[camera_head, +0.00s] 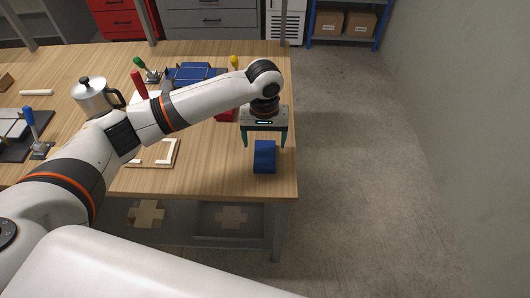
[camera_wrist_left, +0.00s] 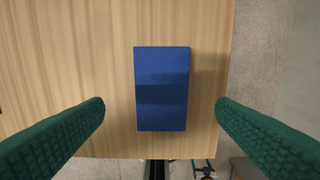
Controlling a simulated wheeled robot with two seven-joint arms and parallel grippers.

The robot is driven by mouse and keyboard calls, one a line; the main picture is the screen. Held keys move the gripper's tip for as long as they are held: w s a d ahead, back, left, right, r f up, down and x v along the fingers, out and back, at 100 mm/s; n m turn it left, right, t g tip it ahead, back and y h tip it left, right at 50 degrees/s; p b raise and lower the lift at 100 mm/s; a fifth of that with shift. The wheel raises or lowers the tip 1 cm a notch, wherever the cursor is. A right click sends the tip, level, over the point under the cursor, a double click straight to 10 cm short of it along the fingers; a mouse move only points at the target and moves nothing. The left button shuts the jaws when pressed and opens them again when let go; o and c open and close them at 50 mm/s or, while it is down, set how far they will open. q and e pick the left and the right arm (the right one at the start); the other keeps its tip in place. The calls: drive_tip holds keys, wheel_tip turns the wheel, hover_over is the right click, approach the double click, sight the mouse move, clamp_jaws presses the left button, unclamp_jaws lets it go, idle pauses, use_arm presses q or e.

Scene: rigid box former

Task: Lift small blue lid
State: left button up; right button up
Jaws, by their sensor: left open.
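The small blue lid (camera_head: 264,157) lies on the wooden table near its right front corner. In the left wrist view the blue lid (camera_wrist_left: 162,89) is a plain blue rectangle between the two fingers, with a gap on each side. My left gripper (camera_head: 265,141) is open and empty, pointing down over the lid. Its green fingers (camera_wrist_left: 160,115) also show in the left wrist view, spread wide and apart from the lid. My right gripper is not in view.
The table's right edge (camera_head: 293,125) is close beside the lid. A cream frame-like piece (camera_head: 172,153), a metal pot (camera_head: 90,97), toggle clamps and a blue box former part (camera_head: 190,73) are to the left. A red piece (camera_head: 224,116) is behind my arm.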

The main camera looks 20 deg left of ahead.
sight(265, 154)
use_arm(q)
drive_tip(key=shift+w+f, duration=0.15)
drive_tip(key=shift+f, duration=0.2)
wheel_tip(265, 154, down, 2)
drive_tip(key=shift+p, duration=0.4)
wheel_tip(265, 154, down, 2)
drive_tip(key=shift+f, duration=0.45)
drive_tip(key=shift+d+f, duration=0.1)
drive_tip(key=shift+c, duration=0.3)
drive_tip(key=c, duration=1)
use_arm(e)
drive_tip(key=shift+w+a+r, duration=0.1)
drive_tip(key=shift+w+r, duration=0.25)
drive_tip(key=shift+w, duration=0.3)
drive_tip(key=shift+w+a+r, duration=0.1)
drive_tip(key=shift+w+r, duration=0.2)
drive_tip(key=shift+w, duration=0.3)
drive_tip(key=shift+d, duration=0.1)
